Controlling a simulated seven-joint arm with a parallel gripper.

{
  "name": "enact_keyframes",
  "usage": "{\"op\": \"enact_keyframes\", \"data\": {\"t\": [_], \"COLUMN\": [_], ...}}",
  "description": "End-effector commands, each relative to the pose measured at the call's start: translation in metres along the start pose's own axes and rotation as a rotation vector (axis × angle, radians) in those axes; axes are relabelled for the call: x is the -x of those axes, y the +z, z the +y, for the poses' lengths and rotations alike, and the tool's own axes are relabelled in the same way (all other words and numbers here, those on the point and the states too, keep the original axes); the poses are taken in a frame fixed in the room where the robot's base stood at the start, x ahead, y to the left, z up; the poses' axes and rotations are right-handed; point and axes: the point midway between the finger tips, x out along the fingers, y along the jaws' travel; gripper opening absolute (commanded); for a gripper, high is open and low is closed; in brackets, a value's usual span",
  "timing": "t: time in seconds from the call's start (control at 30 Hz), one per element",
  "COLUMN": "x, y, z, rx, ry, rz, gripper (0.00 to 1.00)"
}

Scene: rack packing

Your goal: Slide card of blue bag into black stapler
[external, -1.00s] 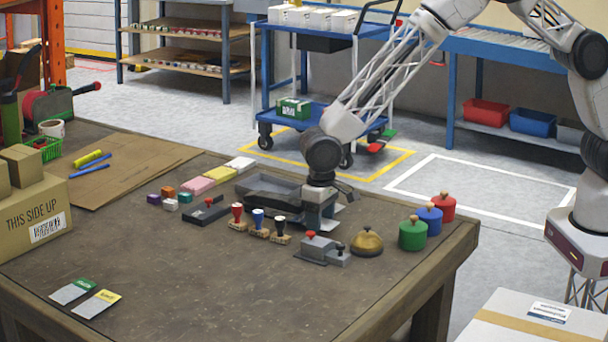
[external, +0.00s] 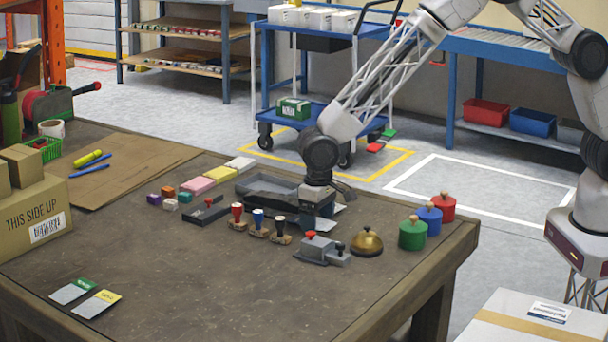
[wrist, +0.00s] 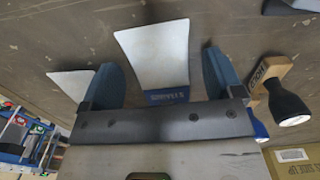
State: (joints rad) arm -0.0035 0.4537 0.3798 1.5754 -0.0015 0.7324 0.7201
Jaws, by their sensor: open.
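My gripper (external: 318,213) is low over the right half of the table, pointing down, at the right end of a dark tray (external: 262,188). In the wrist view my gripper (wrist: 162,84) has its two blue-grey fingers apart. A pale bag with a blue printed card (wrist: 168,96) lies between the fingers; I see no clear contact with either. A second pale bag (wrist: 70,82) is partly behind the left finger; its card is hidden. The likely black stapler (external: 206,212), a flat black device with a red knob, stands left of the stamps.
Three stamps (external: 258,224) stand in front of my gripper. A grey device with a red knob (external: 318,248), a brass bell (external: 367,242) and green, blue and red pots (external: 413,235) stand to the right. Green-card and yellow-card bags (external: 96,303) lie front left. The front middle is clear.

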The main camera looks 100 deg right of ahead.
Motion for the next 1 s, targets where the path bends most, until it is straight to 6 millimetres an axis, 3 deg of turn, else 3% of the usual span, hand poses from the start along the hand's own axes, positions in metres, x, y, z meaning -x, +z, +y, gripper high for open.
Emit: {"op": "enact_keyframes", "data": {"t": [0.33, 0.8, 1.0], "x": [0.011, 0.067, 0.077], "y": [0.000, 0.000, 0.000], "z": [0.000, 0.000, 0.000], "rx": [0.000, 0.000, 0.000], "ry": [-0.001, -0.001, 0.000], "rz": [0.001, 0.001, 0.000], "gripper": [0.86, 0.86, 0.86]}}
